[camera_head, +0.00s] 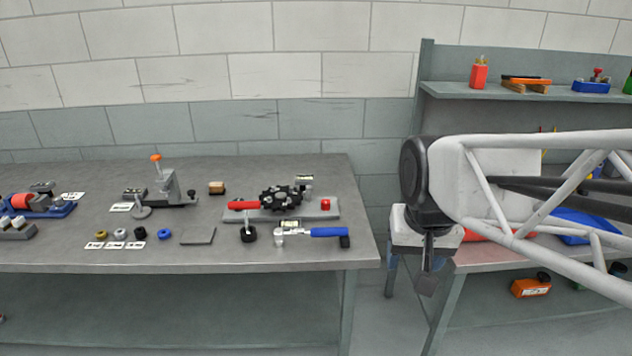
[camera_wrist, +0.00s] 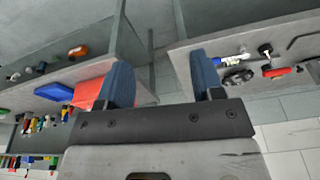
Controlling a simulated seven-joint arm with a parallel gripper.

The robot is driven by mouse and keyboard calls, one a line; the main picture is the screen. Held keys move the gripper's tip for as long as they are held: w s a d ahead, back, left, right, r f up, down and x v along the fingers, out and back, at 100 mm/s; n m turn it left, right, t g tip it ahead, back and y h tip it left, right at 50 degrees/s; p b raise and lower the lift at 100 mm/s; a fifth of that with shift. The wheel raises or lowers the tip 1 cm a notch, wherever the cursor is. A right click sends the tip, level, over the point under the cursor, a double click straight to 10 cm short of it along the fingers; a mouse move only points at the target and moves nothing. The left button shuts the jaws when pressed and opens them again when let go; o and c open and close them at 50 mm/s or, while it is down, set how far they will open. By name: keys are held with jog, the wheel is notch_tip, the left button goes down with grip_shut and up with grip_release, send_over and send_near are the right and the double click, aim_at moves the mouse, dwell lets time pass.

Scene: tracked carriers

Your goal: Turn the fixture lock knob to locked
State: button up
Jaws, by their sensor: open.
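The fixture is a grey base plate (camera_head: 331,214) on the left bench, carrying a black toothed wheel (camera_head: 280,198) and a red handle (camera_head: 243,205). A black knob (camera_head: 249,235) with a light stem stands at its front edge, and a small red knob (camera_head: 325,204) sits at its right end. I cannot tell which is the lock knob or read its position. My gripper (camera_head: 428,272) hangs right of this bench, well apart from the fixture. In the wrist view its blue fingers (camera_wrist: 163,78) are wide apart with nothing between them. The toothed wheel also shows there (camera_wrist: 238,77).
A blue-handled wrench (camera_head: 328,232) lies before the fixture. A clamp (camera_head: 168,188), small rings and a flat grey plate (camera_head: 198,236) are further left. A second bench with a shelf (camera_head: 520,92) stands at right, with an orange box (camera_head: 531,288) low down. A gap separates the benches.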

jog(key=w+a+r+m, duration=0.1)
jog(key=w+a+m, duration=0.15)
jog(key=w, duration=1.35)
jog(key=m+g, duration=0.2)
jog(key=m, duration=0.5)
send_over(326, 201)
notch_tip(326, 201, down, 18)
jog(key=shift+w+f, duration=0.1)
jog(key=shift+f, duration=3.9)
jog(key=c, duration=0.9)
